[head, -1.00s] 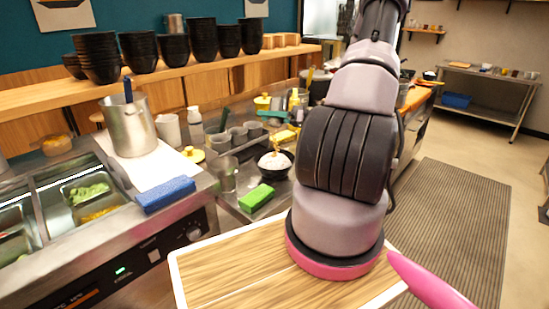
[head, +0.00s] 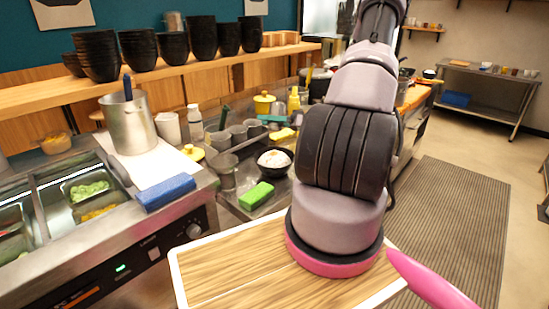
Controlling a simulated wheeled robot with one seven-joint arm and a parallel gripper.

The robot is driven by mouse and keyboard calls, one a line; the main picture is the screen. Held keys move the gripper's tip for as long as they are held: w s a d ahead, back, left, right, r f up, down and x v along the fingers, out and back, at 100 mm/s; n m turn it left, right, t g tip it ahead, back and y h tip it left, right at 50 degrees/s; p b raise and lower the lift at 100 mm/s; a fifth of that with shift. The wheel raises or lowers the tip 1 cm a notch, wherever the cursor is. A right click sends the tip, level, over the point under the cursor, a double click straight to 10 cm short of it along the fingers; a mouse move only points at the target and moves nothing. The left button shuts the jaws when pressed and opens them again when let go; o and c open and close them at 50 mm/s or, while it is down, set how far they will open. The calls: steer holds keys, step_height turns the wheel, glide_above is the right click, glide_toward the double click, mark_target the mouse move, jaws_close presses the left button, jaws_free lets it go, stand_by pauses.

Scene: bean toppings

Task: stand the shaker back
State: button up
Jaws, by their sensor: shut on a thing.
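My gripper is not visible; my own arm fills the right middle of the head view and hides what lies behind it. I cannot pick out the shaker with certainty. A small grey, dark-topped container (head: 222,168) stands left of a dark bowl (head: 274,168) of white food on the counter. A pale bottle with a grey cap (head: 195,124) stands further back, and a yellow bottle (head: 293,101) stands behind the bowl, close to my arm. Whether any of these is the shaker is not clear.
A green sponge (head: 257,195) lies in front of the bowl. A blue cloth (head: 166,192) lies on the edge of the topping station (head: 185,212). A metal pot (head: 130,128) stands on the left. Black bowls (head: 203,40) line the shelf. A grey mat (head: 453,220) covers the floor at right.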

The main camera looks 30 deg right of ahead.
steer(key=shift+r, duration=2.5)
steer(key=m, duration=0.3)
steer(key=r+m, duration=0.1)
steer(key=m, duration=0.1)
steer(key=shift+r+m, duration=0.1)
steer(key=shift+m, duration=0.3)
steer(key=m, duration=0.3)
steer(key=r+m, duration=0.1)
steer(key=m, duration=0.1)
steer(key=shift+r+m, duration=0.15)
steer(key=shift+m, duration=0.25)
steer(key=m, duration=0.3)
steer(key=shift+r, duration=0.3)
steer(key=m, duration=0.9)
steer(key=shift+m, duration=0.3)
steer(key=m, duration=0.4)
